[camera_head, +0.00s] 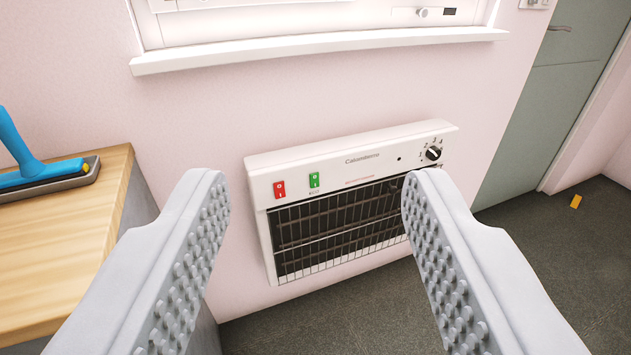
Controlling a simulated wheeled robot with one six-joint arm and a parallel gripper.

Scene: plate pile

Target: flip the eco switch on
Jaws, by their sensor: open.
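The eco switch (314,180) is a small green rocker with the label ECO under it. It sits on the top front panel of a white wall heater (350,160), right of a red rocker switch (279,189). Its on or off position is too small to tell. My gripper (313,190) is open and empty. Its two grey studded fingers stand wide apart at the left and right. The heater and the eco switch show between them, farther off, and no contact is visible. The right finger hides part of the heater's grille.
A wooden counter (60,250) with a blue-handled squeegee (40,170) stands at the left. A window sill (320,48) juts out above the heater. The heater has a black dial (433,154) at right.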

